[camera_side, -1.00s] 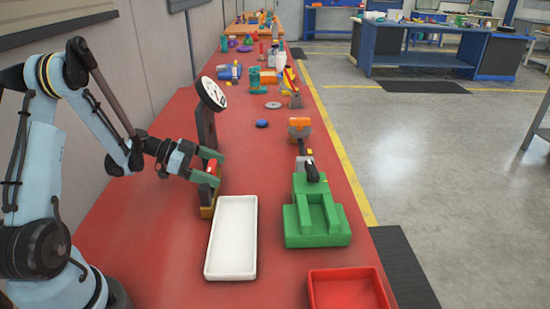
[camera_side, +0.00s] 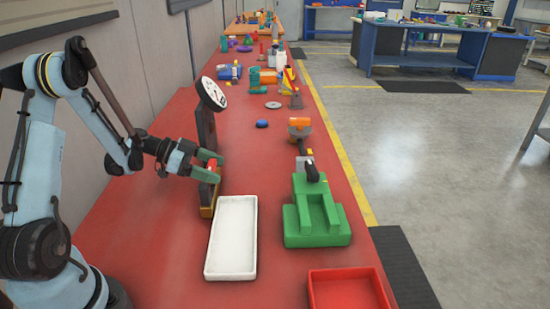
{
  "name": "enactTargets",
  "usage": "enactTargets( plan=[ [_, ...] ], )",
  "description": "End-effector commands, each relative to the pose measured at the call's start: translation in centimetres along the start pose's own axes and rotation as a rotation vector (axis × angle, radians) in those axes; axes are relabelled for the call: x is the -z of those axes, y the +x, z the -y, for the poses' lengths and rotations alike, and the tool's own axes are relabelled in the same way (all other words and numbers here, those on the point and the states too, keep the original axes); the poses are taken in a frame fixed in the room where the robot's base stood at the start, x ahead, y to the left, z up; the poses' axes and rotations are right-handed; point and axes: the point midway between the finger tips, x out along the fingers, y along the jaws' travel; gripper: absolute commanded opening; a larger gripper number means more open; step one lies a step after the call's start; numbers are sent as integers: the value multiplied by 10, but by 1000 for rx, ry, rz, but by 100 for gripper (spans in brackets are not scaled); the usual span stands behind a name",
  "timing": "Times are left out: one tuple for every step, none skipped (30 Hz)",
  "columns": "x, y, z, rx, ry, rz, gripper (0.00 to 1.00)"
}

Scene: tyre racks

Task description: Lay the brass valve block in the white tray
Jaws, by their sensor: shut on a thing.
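The brass valve block (camera_side: 208,207) stands upright on the red bench, just behind the left end of the white tray, with a red part (camera_side: 212,163) at its top. My gripper (camera_side: 213,165) has green fingers, shut on this red upper part from the left. The fingers and a dark upright hide some of the block. The white tray (camera_side: 248,238) lies flat in front of the block and is empty.
A dark post with a white round dial (camera_side: 211,93) rises close behind my gripper. A green fixture (camera_side: 316,230) stands right of the tray, and a red tray (camera_side: 345,290) lies at front right.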

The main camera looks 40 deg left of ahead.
Motion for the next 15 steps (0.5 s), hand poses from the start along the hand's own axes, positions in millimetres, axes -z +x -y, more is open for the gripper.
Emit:
enactTargets(
  plan=[
    [2,-1,0,0,0,-2,0],
    [3,-2,0,0,0,-2,0],
    [5,-2,0,0,0,-2,0],
    [7,-3,0,0,0,-2,0],
    [9,-4,0,0,0,-2,0],
    [12,-6,0,0,0,-2,0],
    [15,-7,0,0,0,-2,0],
    [18,-8,0,0,0,-2,0],
    [22,-10,0,0,0,-2,0],
    [25,-12,0,0,0,-2,0],
    [29,-14,0,0,0,-2,0],
    [35,-16,0,0,0,-2,0],
    [39,-17,-2,-1,1,-2,0],
    [43,-14,-8,-3,1,-2,0],
    [48,-12,-14,-3,2,-2,0]
  ],
)
